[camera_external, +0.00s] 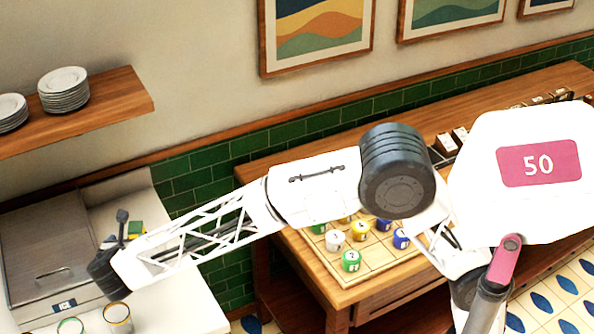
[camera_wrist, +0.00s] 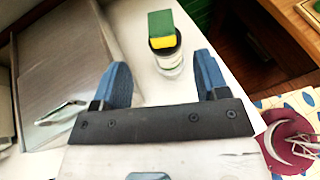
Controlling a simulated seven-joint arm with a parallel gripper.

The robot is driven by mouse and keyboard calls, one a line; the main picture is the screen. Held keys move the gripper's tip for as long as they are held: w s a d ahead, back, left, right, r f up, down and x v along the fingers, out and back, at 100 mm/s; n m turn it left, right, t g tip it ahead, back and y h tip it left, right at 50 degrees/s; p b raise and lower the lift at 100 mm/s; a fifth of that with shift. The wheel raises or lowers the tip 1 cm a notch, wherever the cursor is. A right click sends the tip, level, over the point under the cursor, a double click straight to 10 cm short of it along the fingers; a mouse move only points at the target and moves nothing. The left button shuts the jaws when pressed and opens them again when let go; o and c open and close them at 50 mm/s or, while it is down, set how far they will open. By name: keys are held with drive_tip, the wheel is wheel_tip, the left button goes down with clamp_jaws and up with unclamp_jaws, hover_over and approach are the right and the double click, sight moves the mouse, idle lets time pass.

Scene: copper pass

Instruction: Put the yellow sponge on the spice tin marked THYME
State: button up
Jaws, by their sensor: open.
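A sponge with a green top and a yellow lower part (camera_wrist: 162,29) lies on the dark lid of a clear jar (camera_wrist: 170,62) in the wrist view. The sponge also shows in the external view (camera_external: 136,228), just beyond my gripper. My gripper (camera_wrist: 161,68) is open and empty. Its two blue fingers are spread, with the jar and sponge ahead of the gap between them. In the external view my gripper (camera_external: 110,243) is over the white counter at the left. No THYME label is readable in either view.
Two open tins (camera_external: 117,318) (camera_external: 70,326) stand at the counter's front edge. A grey lidded ICE bin (camera_external: 45,245) is left. A wooden table (camera_external: 345,296) holds a board with several numbered pieces; small containers (camera_external: 446,143) stand behind. My arm hides part of the table.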

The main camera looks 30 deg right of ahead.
idle(0.8)
drive_tip(key=d+r+m+g, duration=0.2)
drive_tip(key=d+m+g, duration=0.35)
drive_tip(key=d, duration=1.65)
drive_tip(key=d+r+m+g, duration=0.1)
drive_tip(key=d+m+g, duration=0.2)
drive_tip(key=d+m, duration=1.2)
drive_tip(key=s+d+f+m+y, duration=0.1)
drive_tip(key=s+d+f+m, duration=0.1)
drive_tip(key=s+d, duration=0.7)
drive_tip(key=s+d+f+m+g+y, duration=0.1)
drive_tip(key=s+d+f+m+y, duration=0.1)
drive_tip(key=s+d+m, duration=0.3)
drive_tip(key=s+d+f+m+y, duration=0.1)
drive_tip(key=s+d+m, duration=0.3)
drive_tip(key=s+d, duration=0.9)
drive_tip(key=d+y, duration=0.1)
drive_tip(key=d, duration=0.3)
drive_tip(key=shift+d+f, duration=0.3)
drive_tip(key=shift+f, duration=0.1)
